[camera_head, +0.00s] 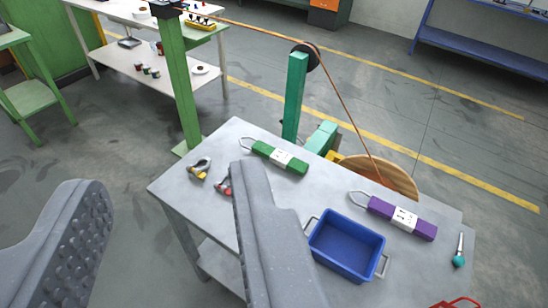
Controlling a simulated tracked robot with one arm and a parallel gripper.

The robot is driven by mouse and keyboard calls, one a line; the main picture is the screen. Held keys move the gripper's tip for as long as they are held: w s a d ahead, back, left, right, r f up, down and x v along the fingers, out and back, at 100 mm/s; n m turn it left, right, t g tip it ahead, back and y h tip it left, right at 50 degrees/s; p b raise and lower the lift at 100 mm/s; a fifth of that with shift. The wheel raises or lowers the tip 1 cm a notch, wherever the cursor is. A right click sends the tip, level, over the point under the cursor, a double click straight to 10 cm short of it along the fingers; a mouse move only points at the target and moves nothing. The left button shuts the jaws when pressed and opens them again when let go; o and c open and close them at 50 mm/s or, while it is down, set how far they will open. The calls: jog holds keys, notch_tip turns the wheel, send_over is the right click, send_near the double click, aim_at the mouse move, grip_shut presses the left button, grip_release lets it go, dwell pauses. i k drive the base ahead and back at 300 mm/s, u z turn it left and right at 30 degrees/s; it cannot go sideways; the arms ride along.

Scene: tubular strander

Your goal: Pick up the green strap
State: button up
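The green strap (272,155) lies flat near the far edge of the grey table, with a white label around its middle and a metal loop at its left end. My gripper (165,210) is open and empty, its two grey fingers spread wide. The right finger is in front of the table, its tip just below the strap in the picture. The left finger is over the floor, left of the table. The strap is in full view.
On the table (176,187) are a blue bin (346,246), a purple strap (401,217), a yellow-grey shackle (199,168), a red shackle (224,186) partly behind my right finger, and a teal-handled tool (459,255). Green posts (295,97) and a wooden reel (380,176) stand behind.

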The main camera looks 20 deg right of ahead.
aim_at(284, 160)
jog(key=z, duration=0.05)
jog(key=k, duration=0.55)
jog(key=u, duration=0.3)
jog(key=i, duration=2.1)
jog(key=z, duration=0.1)
